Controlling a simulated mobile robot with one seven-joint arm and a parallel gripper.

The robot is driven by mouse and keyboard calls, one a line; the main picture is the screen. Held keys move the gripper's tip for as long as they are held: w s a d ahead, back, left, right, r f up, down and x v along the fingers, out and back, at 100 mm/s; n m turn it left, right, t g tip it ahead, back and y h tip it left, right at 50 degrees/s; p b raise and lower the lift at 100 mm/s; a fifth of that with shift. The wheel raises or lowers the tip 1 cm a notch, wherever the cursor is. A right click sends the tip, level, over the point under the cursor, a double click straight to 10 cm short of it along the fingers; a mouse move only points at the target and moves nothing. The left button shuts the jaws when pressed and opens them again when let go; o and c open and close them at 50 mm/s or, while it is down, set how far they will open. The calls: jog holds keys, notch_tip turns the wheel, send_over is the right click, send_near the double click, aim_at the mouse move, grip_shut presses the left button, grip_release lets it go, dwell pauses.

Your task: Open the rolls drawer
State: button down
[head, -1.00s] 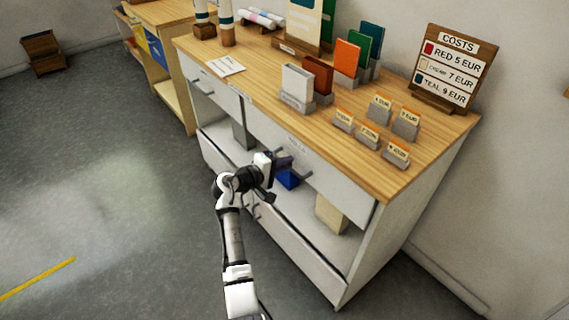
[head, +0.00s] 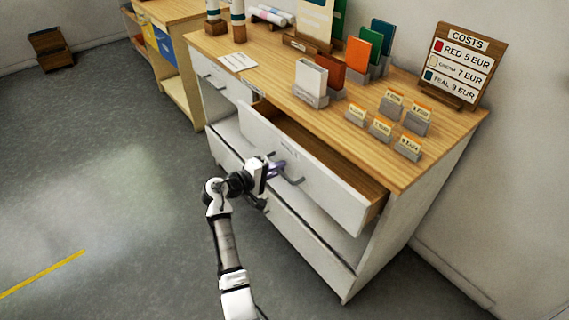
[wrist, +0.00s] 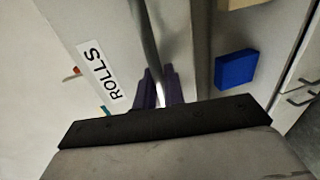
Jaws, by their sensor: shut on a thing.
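The rolls drawer (head: 325,180) is the wide white upper drawer at the right of the cabinet. It is pulled partly out, and its wooden inside shows in the head view. Its label, "ROLLS" (wrist: 98,72), reads clearly in the wrist view. My gripper (head: 280,170) is at the drawer front, shut on the grey bar handle (head: 294,181). In the wrist view the handle (wrist: 150,40) runs down between the purple fingers of my gripper (wrist: 158,92). What lies deeper in the drawer is hidden by its front.
The wooden cabinet top (head: 440,150) holds colour samples, small card holders and a costs sign (head: 458,65). A lower white drawer (head: 310,238) is below. A blue block (wrist: 235,68) shows beneath in the wrist view. The grey floor (head: 110,180) at left is clear.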

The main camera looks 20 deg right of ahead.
jog(key=f+v, duration=0.1)
jog(key=v, duration=0.7)
jog(key=f+p+v, duration=0.1)
jog(key=f+v, duration=0.1)
jog(key=v, duration=0.7)
jog(key=shift+s+a+f+p, duration=0.15)
jog(key=shift+a+f+p, duration=0.15)
jog(key=shift+a, duration=0.25)
jog(key=c, duration=1.6)
grip_release()
jog(key=shift+c, duration=0.2)
jog(key=shift+a, duration=0.1)
jog(key=b+v, duration=0.3)
jog(key=v, duration=1)
jog(key=shift+a, duration=0.35)
jog(key=shift+r, duration=0.1)
